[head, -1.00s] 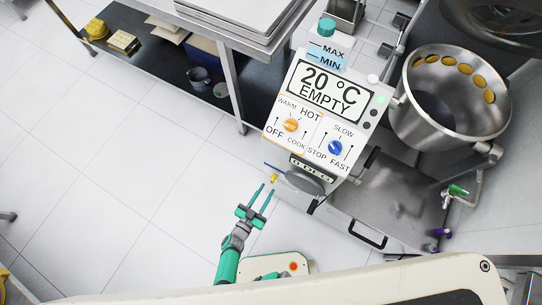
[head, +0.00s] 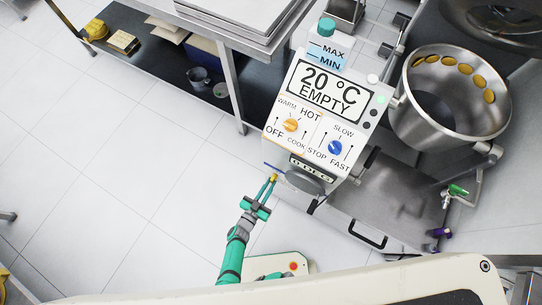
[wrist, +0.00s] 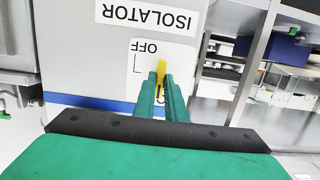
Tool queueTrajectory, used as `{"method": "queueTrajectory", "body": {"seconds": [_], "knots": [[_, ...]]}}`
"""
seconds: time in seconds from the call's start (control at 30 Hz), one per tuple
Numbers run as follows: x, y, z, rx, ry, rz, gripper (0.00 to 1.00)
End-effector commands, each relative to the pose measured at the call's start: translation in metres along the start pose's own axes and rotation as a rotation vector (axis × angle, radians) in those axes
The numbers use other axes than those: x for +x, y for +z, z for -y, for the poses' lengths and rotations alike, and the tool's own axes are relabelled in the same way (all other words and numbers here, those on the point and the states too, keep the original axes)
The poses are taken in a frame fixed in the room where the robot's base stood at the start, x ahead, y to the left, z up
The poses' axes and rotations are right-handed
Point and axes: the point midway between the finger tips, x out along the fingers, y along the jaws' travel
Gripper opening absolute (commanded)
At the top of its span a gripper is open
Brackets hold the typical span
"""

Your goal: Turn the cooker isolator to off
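The cooker isolator's yellow lever (head: 274,177) is low on the left side of the white mixer cabinet. In the wrist view the lever (wrist: 161,70) stands out between my fingertips, on a white plate (wrist: 178,52) with an upside-down OFF mark, below an upside-down ISOLATOR label (wrist: 146,16). My gripper (head: 270,183) reaches up to the lever from below in the head view. In the wrist view its two green fingers (wrist: 161,93) are close together, one on each side of the lever, and appear shut on it. They hide the lower plate and its other mark.
The mixer front has an orange knob (head: 291,125), a blue knob (head: 335,148) and a display reading 20 °C EMPTY (head: 326,91). A steel bowl (head: 440,125) is at the right. A steel table with a dark lower shelf (head: 150,55) stands behind.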

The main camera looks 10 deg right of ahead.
Motion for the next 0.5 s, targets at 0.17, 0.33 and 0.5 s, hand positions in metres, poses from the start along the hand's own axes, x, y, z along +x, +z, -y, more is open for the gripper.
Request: {"method": "queueTrajectory", "body": {"seconds": [0.17,0.33,0.5], "knots": [[-0.0002,-0.0001,0.0002,0.052,-0.011,-0.001,0.0],[-0.0004,0.0001,0.0002,0.238,-0.042,0.0,0.0],[-0.0005,0.0004,-0.0011,0.372,-0.059,0.0,0.0]]}}
